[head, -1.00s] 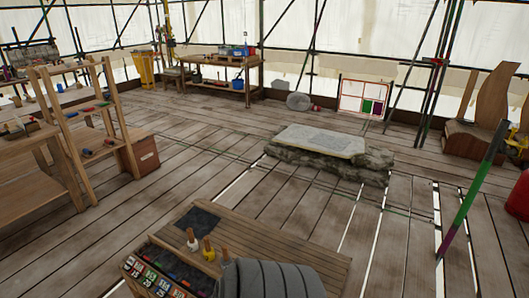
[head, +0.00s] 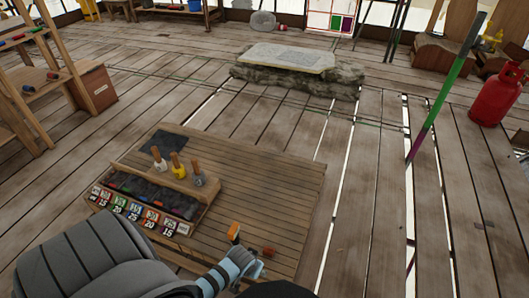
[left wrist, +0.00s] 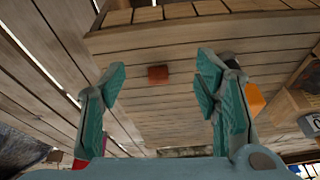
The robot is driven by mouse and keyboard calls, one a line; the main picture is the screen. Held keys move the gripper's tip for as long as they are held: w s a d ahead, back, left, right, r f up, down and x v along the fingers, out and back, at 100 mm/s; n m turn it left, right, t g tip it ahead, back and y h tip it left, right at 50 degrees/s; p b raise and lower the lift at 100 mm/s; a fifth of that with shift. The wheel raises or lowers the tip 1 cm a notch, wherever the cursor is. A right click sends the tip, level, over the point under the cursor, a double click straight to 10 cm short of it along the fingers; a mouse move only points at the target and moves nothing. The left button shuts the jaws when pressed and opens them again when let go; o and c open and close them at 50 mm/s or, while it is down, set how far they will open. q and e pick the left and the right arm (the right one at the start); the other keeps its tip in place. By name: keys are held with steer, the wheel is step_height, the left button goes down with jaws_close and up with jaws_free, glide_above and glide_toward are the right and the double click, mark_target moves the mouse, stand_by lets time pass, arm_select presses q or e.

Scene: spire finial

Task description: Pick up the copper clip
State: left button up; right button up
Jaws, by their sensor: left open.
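The copper clip appears as a small reddish-brown block (head: 269,252) lying on the slatted bench top near its front right part. In the left wrist view the clip (left wrist: 158,74) lies on the slats beyond and between my open fingers. My left gripper (left wrist: 163,82) is open and empty, its two teal-padded fingers on either side of the clip in that picture, not visibly touching it. In the head view my left gripper (head: 254,268) is beside the clip, partly hidden by its own wrist. My right gripper is in neither view.
An orange piece (head: 234,232) is close to my left gripper. The wooden bench (head: 262,180) carries a compartment box (head: 132,215) with number cards and three handled tools (head: 178,165). The bench's right part is mostly clear. A stone slab (head: 290,58) lies beyond.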

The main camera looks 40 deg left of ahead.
arm_select(q)
steer(key=n+t+b, duration=0.1)
steer(key=b, duration=0.4)
glide_toward(268, 250)
steer(key=b+x, duration=0.7)
steer(key=x, duration=0.1)
steer(key=shift+d+f+b, duration=0.1)
steer(key=shift+f+b, duration=0.2)
steer(key=shift+b, duration=0.05)
steer(key=shift+w+f+b, duration=0.15)
steer(key=shift+f+b, duration=0.15)
steer(key=shift+f, duration=0.1)
steer(key=shift+w+f, duration=0.1)
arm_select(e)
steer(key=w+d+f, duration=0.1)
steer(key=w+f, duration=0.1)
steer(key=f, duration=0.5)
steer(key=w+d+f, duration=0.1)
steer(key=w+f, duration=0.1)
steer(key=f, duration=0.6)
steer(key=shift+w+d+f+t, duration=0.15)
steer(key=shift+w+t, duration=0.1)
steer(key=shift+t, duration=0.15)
arm_select(q)
steer(key=c, duration=1.2)
steer(key=shift+c, duration=0.2)
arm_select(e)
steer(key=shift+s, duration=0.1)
arm_select(q)
steer(key=shift+r, duration=0.25)
